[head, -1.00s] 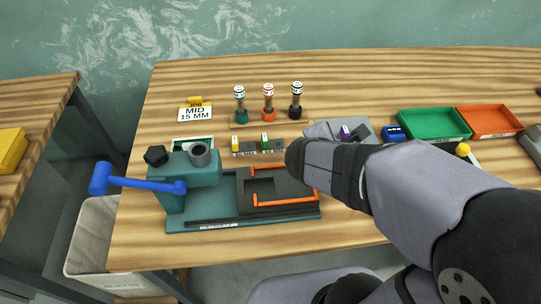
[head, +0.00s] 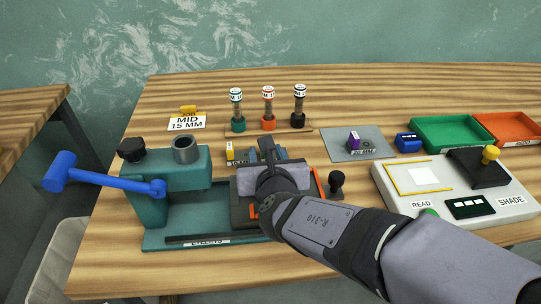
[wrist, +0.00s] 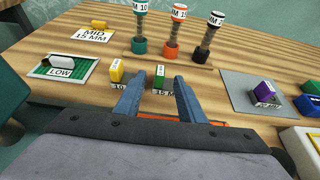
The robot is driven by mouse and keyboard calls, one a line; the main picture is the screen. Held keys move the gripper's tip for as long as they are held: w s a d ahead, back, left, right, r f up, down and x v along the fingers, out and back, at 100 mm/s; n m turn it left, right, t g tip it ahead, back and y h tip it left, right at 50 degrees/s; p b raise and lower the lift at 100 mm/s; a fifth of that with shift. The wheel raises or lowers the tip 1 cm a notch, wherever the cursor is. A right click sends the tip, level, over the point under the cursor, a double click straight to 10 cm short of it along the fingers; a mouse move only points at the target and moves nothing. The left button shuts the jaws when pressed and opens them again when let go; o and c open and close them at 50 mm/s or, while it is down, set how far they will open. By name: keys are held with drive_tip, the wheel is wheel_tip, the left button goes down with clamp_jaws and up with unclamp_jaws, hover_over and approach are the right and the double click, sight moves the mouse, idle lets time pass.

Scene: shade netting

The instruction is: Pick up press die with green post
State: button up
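The press die with the green post (wrist: 160,76) stands upright on the table in the wrist view, its dark base labelled 15. My gripper (wrist: 159,86) is open and points at it, with one blue-grey finger to each side of the die in the picture. I cannot tell whether the tips reach around it; nothing looks gripped. In the head view my gripper (head: 266,150) is over the back of the teal press and hides the green die. The die with the yellow post (wrist: 117,72) stands just left of it, outside the left finger, also in the head view (head: 230,151).
The purple-post die (head: 354,141) stands on a grey mat (head: 338,153) to the right. A white reader (head: 385,182) is at right.

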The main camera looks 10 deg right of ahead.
sight(265, 158)
drive_tip(key=shift+w+d+f+b, duration=0.1)
drive_tip(key=shift+w+f+b, duration=0.45)
drive_tip(key=shift+b, duration=0.5)
drive_tip(key=shift+w+f+b, duration=0.15)
drive_tip(key=shift+w+b, duration=0.45)
drive_tip(key=shift+b, duration=0.55)
drive_tip(key=shift+x, duration=1.15)
drive_tip(key=shift+w, duration=0.1)
clamp_jaws()
